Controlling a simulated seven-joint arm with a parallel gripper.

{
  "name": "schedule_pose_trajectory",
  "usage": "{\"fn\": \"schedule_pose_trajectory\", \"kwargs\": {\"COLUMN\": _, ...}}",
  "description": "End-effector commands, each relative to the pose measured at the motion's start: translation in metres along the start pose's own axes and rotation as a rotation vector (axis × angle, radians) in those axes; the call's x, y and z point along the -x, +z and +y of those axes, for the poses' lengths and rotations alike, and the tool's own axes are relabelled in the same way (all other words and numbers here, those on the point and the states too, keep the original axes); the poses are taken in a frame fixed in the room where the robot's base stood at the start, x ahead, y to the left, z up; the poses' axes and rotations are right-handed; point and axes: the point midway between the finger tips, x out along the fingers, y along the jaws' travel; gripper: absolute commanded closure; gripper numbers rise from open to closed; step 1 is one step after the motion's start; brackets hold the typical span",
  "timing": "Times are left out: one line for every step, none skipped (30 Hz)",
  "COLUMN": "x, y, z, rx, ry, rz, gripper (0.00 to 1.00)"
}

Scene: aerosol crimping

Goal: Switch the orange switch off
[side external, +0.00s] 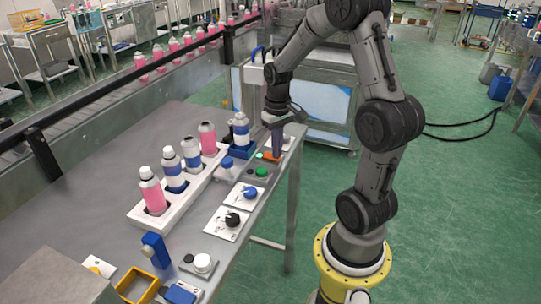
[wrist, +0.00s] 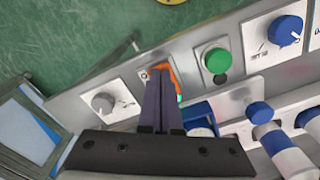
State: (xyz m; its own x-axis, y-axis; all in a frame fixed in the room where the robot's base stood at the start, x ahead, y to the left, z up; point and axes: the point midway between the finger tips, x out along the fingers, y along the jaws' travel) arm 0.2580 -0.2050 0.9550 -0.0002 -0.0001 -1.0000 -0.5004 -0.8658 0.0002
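The orange switch (side external: 268,157) sits on a plate near the right edge of the grey table. In the wrist view its orange part (wrist: 177,78) shows beside and behind my fingers, which hide most of it. A small green light (side external: 259,155) glows next to it, and its green also shows in the wrist view (wrist: 179,98). My gripper (side external: 277,156) points down at the switch, with its fingertips at or just over it; I cannot tell whether they touch. In the wrist view the two dark fingers (wrist: 160,72) lie together, shut, with nothing seen between them.
A green button (side external: 261,172), a blue knob (side external: 250,192) and a black knob (side external: 232,219) line the table edge. A grey knob (wrist: 102,103) is on the switch's other side. A white rack (side external: 137,214) holds several cans. A blue holder (side external: 236,151) with a can stands close by.

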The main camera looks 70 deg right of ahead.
Motion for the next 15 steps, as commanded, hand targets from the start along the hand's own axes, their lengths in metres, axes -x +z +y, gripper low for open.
{"fn": "schedule_pose_trajectory", "kwargs": {"x": -0.001, "y": 0.000, "z": 0.000, "rx": 0.000, "ry": 0.000, "rz": -0.001, "gripper": 1.00}}
{"fn": "schedule_pose_trajectory", "kwargs": {"x": -0.002, "y": 0.000, "z": 0.000, "rx": 0.000, "ry": 0.000, "rz": -0.001, "gripper": 1.00}}
{"fn": "schedule_pose_trajectory", "kwargs": {"x": -0.002, "y": 0.000, "z": 0.000, "rx": 0.000, "ry": 0.000, "rz": 0.000, "gripper": 1.00}}
{"fn": "schedule_pose_trajectory", "kwargs": {"x": -0.002, "y": 0.000, "z": 0.000, "rx": 0.000, "ry": 0.000, "rz": 0.001, "gripper": 1.00}}
{"fn": "schedule_pose_trajectory", "kwargs": {"x": -0.002, "y": 0.000, "z": 0.000, "rx": 0.000, "ry": 0.000, "rz": 0.001, "gripper": 1.00}}
{"fn": "schedule_pose_trajectory", "kwargs": {"x": -0.002, "y": 0.000, "z": 0.000, "rx": 0.000, "ry": 0.000, "rz": 0.001, "gripper": 1.00}}
{"fn": "schedule_pose_trajectory", "kwargs": {"x": -0.002, "y": 0.000, "z": 0.000, "rx": 0.000, "ry": 0.000, "rz": 0.001, "gripper": 1.00}}
{"fn": "schedule_pose_trajectory", "kwargs": {"x": -0.002, "y": 0.000, "z": 0.000, "rx": 0.000, "ry": 0.000, "rz": 0.001, "gripper": 1.00}}
{"fn": "schedule_pose_trajectory", "kwargs": {"x": -0.002, "y": -0.001, "z": 0.000, "rx": 0.000, "ry": 0.000, "rz": 0.002, "gripper": 1.00}}
{"fn": "schedule_pose_trajectory", "kwargs": {"x": -0.001, "y": -0.001, "z": 0.000, "rx": 0.000, "ry": 0.000, "rz": 0.002, "gripper": 1.00}}
{"fn": "schedule_pose_trajectory", "kwargs": {"x": 0.000, "y": -0.001, "z": 0.000, "rx": 0.000, "ry": 0.000, "rz": 0.003, "gripper": 1.00}}
{"fn": "schedule_pose_trajectory", "kwargs": {"x": 0.002, "y": -0.001, "z": 0.000, "rx": 0.000, "ry": 0.000, "rz": 0.003, "gripper": 1.00}}
{"fn": "schedule_pose_trajectory", "kwargs": {"x": 0.003, "y": -0.001, "z": 0.000, "rx": 0.000, "ry": 0.000, "rz": 0.003, "gripper": 1.00}}
{"fn": "schedule_pose_trajectory", "kwargs": {"x": 0.006, "y": -0.001, "z": 0.000, "rx": 0.000, "ry": 0.000, "rz": 0.003, "gripper": 1.00}}
{"fn": "schedule_pose_trajectory", "kwargs": {"x": 0.009, "y": -0.001, "z": 0.000, "rx": 0.000, "ry": 0.000, "rz": 0.004, "gripper": 1.00}}
